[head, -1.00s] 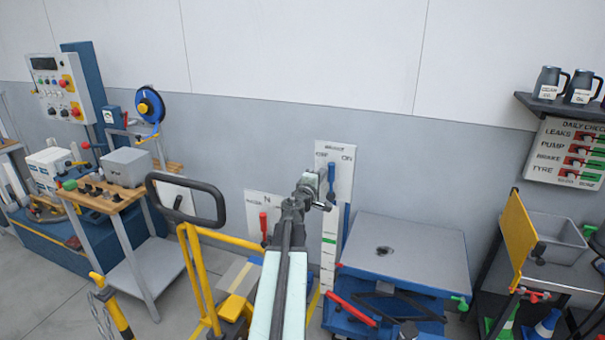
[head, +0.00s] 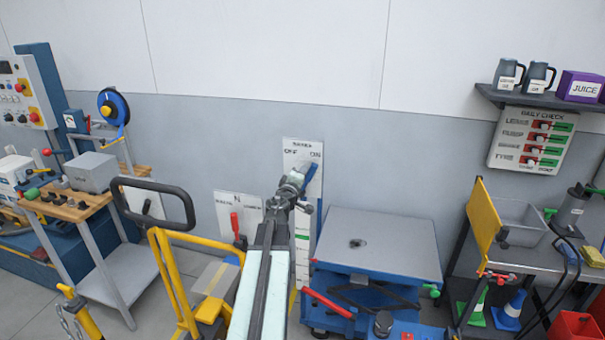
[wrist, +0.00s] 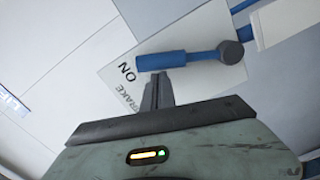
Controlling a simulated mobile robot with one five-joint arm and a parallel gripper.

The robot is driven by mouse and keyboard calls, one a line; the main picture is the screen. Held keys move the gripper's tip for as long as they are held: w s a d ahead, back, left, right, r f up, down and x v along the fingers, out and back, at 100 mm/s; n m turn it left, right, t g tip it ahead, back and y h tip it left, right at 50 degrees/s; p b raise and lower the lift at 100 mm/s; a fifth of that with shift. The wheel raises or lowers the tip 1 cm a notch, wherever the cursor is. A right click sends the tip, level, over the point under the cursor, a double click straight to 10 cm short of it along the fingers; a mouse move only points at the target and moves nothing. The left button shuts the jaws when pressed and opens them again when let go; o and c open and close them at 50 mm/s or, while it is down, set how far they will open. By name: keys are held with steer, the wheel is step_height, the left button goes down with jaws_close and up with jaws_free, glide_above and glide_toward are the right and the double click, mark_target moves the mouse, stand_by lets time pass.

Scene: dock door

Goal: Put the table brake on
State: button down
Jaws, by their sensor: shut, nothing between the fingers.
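The brake panel (head: 296,158) is a white board on the wall marked OFF on the left and ON on the right. Its blue brake lever (head: 312,176) leans up and right, its end just below the word ON. In the wrist view the lever (wrist: 165,61) runs from a dark round pivot to beside the word ON on the panel (wrist: 200,30). My gripper (head: 298,178) is shut and empty. In the wrist view its fingertips (wrist: 158,78) are right against or very close to the lever's handle; I cannot tell if they touch. My arm hides the panel's lower part.
The blue lift table (head: 385,242) with a grey top stands right of my arm. A yellow-framed cart with a black handle (head: 155,192) is at the left. A second panel with a red lever (head: 236,226) is left of my arm. A bench (head: 560,270) stands at the right.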

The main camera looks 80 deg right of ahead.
steer(key=shift+s+a, duration=0.15)
steer(key=shift+s, duration=0.1)
